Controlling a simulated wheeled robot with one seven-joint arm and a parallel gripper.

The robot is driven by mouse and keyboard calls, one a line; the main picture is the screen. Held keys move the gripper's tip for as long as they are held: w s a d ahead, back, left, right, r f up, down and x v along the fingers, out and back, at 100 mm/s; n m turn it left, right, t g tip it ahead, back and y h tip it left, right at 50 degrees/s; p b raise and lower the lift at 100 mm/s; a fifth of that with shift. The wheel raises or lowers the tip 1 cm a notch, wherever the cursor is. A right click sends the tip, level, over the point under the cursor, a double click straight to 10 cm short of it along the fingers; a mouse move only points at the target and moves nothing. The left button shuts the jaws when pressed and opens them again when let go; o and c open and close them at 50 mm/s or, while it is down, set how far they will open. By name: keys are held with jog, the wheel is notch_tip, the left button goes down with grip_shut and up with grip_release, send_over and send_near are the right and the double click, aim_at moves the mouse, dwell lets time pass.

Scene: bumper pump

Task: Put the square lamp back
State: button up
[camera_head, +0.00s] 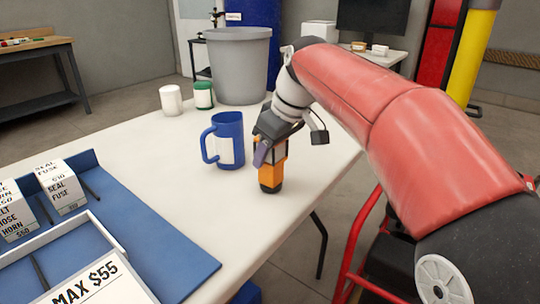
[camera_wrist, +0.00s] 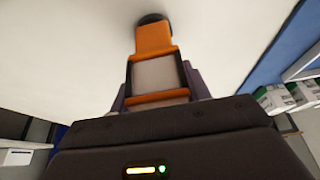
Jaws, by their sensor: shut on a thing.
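The square lamp (camera_head: 272,172) is orange and black with a pale panel. It stands about upright at the right part of the white table, and its black end is at or just above the tabletop; I cannot tell which. My gripper (camera_head: 266,150) points down and is shut on its upper part. In the wrist view the lamp (camera_wrist: 155,42) sits between the fingers of my gripper (camera_wrist: 157,88), with its pale panel facing the camera and its dark end away from it.
A blue mug (camera_head: 230,142) stands just left of the lamp. Behind are a grey bin (camera_head: 238,65), a white can (camera_head: 171,100) and a green-and-white can (camera_head: 203,95). A blue board (camera_head: 165,255) with labelled boxes (camera_head: 62,187) lies at the left. The table's front middle is clear.

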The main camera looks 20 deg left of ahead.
jog(key=shift+f, duration=0.1)
jog(key=o, duration=1.3)
jog(key=p+v, duration=0.2)
jog(key=v, duration=1)
jog(key=s+d+f+m+t+h, duration=0.1)
jog(key=s+d+f+m, duration=0.2)
jog(key=d, duration=0.4)
jog(key=s+d+f+m+t, duration=0.1)
jog(key=s+d+f+m, duration=0.15)
jog(key=d, duration=0.55)
jog(key=s+d+f+m+h, duration=0.1)
jog(key=s+d+f+m, duration=0.1)
jog(key=s+d+f, duration=0.1)
jog(key=s+d+f+m+t+h, duration=0.1)
jog(key=s+d+f+m, duration=0.2)
jog(key=s+f, duration=0.3)
jog(key=s+d+f+m+h, duration=0.1)
jog(key=s+d+f+m, duration=0.2)
jog(key=f, duration=0.4)
jog(key=shift+s+d+f+t, duration=0.1)
jog(key=shift+s+d+t, duration=0.3)
jog(key=shift+s+d, duration=0.5)
jog(key=shift+w, duration=0.1)
